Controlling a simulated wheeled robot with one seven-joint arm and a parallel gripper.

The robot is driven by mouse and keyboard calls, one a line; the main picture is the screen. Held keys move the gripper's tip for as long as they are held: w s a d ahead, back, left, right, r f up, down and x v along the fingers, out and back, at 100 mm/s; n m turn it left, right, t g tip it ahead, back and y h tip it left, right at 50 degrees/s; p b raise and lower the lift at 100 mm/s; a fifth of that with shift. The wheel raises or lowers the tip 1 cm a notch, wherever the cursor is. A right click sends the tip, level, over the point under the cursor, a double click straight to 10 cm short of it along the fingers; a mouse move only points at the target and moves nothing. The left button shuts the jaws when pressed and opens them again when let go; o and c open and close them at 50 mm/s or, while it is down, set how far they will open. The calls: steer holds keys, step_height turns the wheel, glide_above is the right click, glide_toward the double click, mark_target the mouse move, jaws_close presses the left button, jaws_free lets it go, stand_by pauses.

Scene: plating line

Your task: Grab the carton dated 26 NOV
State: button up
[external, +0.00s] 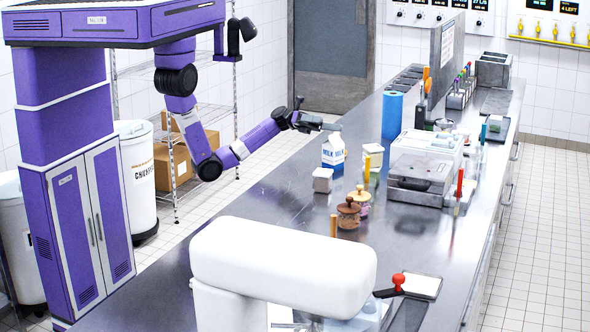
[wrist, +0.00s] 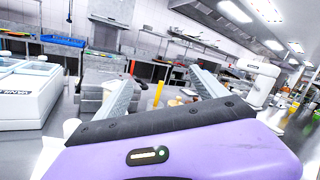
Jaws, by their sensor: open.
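A white and blue milk carton (external: 333,154) stands upright on the steel counter in the external view. No date can be read on it at this size. My gripper (external: 322,115) is above and slightly left of the carton's top, apart from it, with open jaws. In the wrist view my gripper (wrist: 162,78) shows its two grey fingers spread wide with nothing held between them. I cannot make out the carton in the wrist view.
Right of the carton stand a cream box (external: 373,156) and a blue roll (external: 392,115). A small white-lidded tub (external: 322,180) and brown-lidded jars (external: 348,213) stand nearer. The counter (external: 262,200) is bare at left.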

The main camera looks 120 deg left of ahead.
steer(key=s+a+f+y, duration=0.1)
steer(key=a, duration=0.2)
steer(key=s+a+f+g+y, duration=0.1)
steer(key=a, duration=0.2)
steer(key=s+a+f+m+g+y, duration=0.1)
steer(key=a, duration=0.2)
steer(key=shift+s+a+f, duration=0.1)
steer(key=shift+s+a, duration=0.15)
step_height(320, 180, down, 3)
steer(key=s+a+g+y+b, duration=0.1)
steer(key=a+b, duration=0.1)
steer(key=m+g+b, duration=0.1)
steer(key=m+g, duration=0.1)
steer(key=m, duration=0.1)
glide_toward(340, 153)
steer(key=shift+x, duration=0.9)
steer(key=shift+m, duration=0.3)
steer(key=shift+p+x, duration=1.05)
steer(key=shift+x, duration=2.85)
steer(key=shift+d, duration=0.1)
jaws_close()
